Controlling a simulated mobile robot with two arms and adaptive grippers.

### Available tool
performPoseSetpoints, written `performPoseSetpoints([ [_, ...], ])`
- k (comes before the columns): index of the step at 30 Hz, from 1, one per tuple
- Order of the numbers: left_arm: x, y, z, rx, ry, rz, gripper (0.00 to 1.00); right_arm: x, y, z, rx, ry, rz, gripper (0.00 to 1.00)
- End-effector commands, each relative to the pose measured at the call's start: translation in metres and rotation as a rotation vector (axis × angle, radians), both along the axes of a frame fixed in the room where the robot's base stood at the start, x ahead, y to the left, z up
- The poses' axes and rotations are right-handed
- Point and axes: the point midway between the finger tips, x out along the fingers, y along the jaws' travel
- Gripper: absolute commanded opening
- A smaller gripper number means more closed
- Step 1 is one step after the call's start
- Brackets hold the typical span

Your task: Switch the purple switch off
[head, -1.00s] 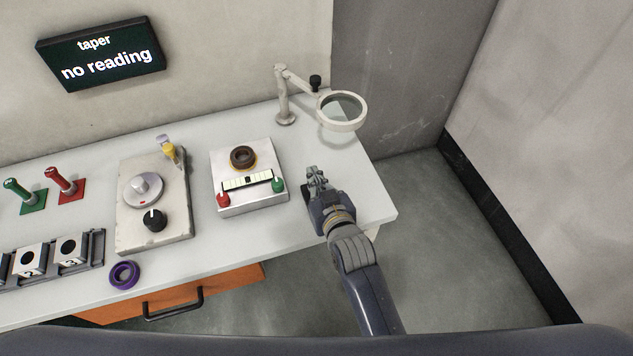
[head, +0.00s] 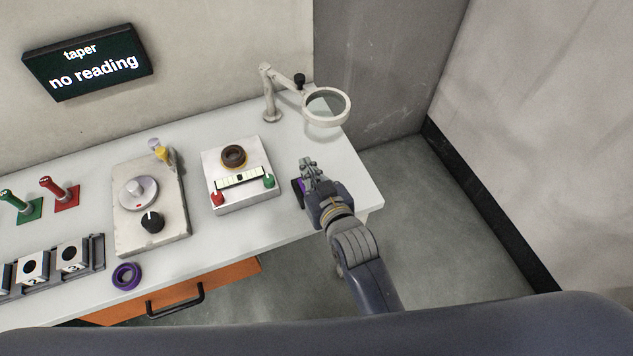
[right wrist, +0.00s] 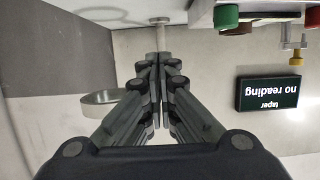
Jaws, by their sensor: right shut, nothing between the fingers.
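The purple switch (head: 301,186) shows only as a small purple patch on a dark base at the right end of the bench. My right gripper (head: 308,163) is over it and hides most of it. I cannot tell whether they touch, or which way the switch is set. In the right wrist view the fingers of the right gripper (right wrist: 158,95) are shut together with nothing between them, and the switch does not show there. My left gripper is not in view.
A white box (head: 240,195) with red and green knobs stands left of the gripper. A magnifier lamp (head: 326,107) stands behind it. Further left are a grey plate with a black knob (head: 152,222), a purple ring (head: 127,276) and red and green levers. The bench's right edge is close.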

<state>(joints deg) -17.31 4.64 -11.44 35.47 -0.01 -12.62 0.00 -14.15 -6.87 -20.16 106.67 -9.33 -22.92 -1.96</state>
Motion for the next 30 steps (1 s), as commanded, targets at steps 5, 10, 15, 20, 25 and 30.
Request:
performPoseSetpoints([
  [5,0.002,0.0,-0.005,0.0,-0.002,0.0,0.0,-0.027,-0.008,0.01,0.0,0.0,0.001,0.0],
  [10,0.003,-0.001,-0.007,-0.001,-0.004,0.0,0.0,-0.044,-0.014,0.018,0.0,0.001,0.001,0.0],
  [15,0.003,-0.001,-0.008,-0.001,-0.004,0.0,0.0,-0.051,-0.016,0.023,0.0,0.0,0.001,0.0],
  [20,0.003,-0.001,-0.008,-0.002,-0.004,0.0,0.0,-0.051,-0.016,0.023,0.0,0.0,0.001,0.0],
  [25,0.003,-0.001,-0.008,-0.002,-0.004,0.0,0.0,-0.051,-0.016,0.023,0.0,0.0,0.001,0.0],
  [30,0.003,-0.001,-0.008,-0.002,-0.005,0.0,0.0,-0.051,-0.016,0.023,0.0,0.0,0.001,0.0],
])
